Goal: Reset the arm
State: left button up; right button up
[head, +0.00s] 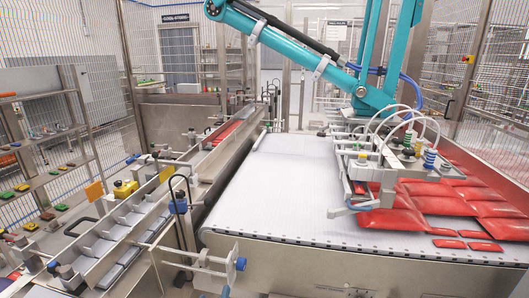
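A teal picker arm (290,45) reaches down from the top middle of the head view. Its vacuum head (385,155), with pale hoses and several suction fittings, hangs low at the right side of the white conveyor belt (270,190). Red packs (440,205) lie under and beside the head, and it hides some of them. I cannot tell whether the head touches a pack. Neither of my grippers shows in this view.
A metal side channel (125,225) with pale dividers runs along the left. A bracket with blue knobs (205,262) sticks out at the front. Shelves (50,165) stand at far left, and mesh fencing surrounds the cell.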

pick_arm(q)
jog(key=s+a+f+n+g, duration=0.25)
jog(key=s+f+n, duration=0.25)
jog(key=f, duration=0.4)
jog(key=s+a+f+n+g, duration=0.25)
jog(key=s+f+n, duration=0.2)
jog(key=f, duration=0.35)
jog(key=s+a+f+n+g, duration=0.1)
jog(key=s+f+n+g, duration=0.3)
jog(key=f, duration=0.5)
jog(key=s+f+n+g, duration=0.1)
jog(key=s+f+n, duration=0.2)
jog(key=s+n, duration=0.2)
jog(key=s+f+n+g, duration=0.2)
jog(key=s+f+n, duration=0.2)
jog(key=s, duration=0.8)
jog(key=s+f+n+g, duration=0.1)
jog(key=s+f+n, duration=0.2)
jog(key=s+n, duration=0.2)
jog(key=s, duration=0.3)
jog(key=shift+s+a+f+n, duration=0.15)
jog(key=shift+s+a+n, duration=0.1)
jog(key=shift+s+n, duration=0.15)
